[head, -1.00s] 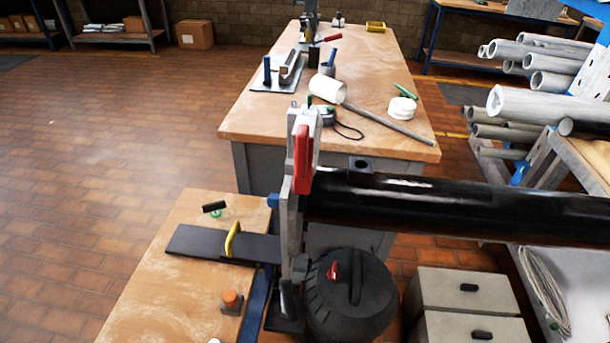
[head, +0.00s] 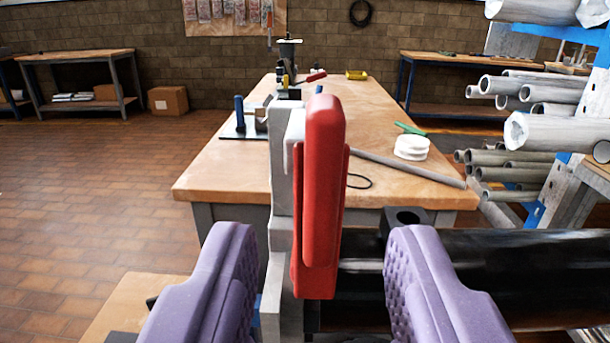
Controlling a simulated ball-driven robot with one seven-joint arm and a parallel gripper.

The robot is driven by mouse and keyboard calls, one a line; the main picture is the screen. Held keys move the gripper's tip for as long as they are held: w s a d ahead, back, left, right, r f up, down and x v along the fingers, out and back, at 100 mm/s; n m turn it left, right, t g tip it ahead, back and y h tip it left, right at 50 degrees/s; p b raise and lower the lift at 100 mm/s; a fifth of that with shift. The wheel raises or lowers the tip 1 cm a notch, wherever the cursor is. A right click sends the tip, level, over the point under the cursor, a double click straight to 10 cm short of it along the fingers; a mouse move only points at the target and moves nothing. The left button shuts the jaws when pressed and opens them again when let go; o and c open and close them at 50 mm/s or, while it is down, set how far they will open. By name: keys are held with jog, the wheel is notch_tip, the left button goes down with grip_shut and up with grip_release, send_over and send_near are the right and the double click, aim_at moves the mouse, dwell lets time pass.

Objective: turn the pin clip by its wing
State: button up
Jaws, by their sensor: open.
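The red wing (head: 321,200) of the pin clip stands upright at the middle of the view, against a grey flange plate (head: 283,180). It is a long rounded slab with a narrower lower part. The rest of the clip is hidden behind the wing. My gripper (head: 322,240) shows as two purple padded fingers in the foreground, open and empty. One finger is left of the wing and one right of it, with visible gaps on both sides. Neither finger appears to touch the wing.
A black pipe (head: 470,262) runs right from the flange, with a black holed block (head: 408,220) on top, near my right finger. A wooden workbench (head: 225,180) with tools and a white roll (head: 411,147) stands behind. Grey pipes (head: 555,135) are racked at right.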

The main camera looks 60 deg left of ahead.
aim_at(319, 206)
jog(key=x, duration=0.5)
jog(key=shift+a+b, duration=0.15)
jog(key=shift+b, duration=0.2)
grip_shut()
jog(key=m+p, duration=0.2)
jog(key=p, duration=0.1)
jog(key=shift+w+r, duration=0.1)
jog(key=shift+r, duration=0.1)
jog(key=m+p, duration=0.3)
jog(key=p, duration=0.1)
jog(key=shift+m, duration=0.4)
jog(key=m+p, duration=0.3)
jog(key=p, duration=0.1)
jog(key=shift+m, duration=0.4)
jog(key=m+p, duration=0.7)
jog(key=m, duration=0.2)
jog(key=m+p, duration=0.1)
jog(key=m, duration=0.4)
jog(key=shift+f, duration=0.15)
jog(key=shift+c, duration=0.7)
grip_release()
jog(key=shift+m, duration=0.3)
jog(key=shift+o, duration=0.7)
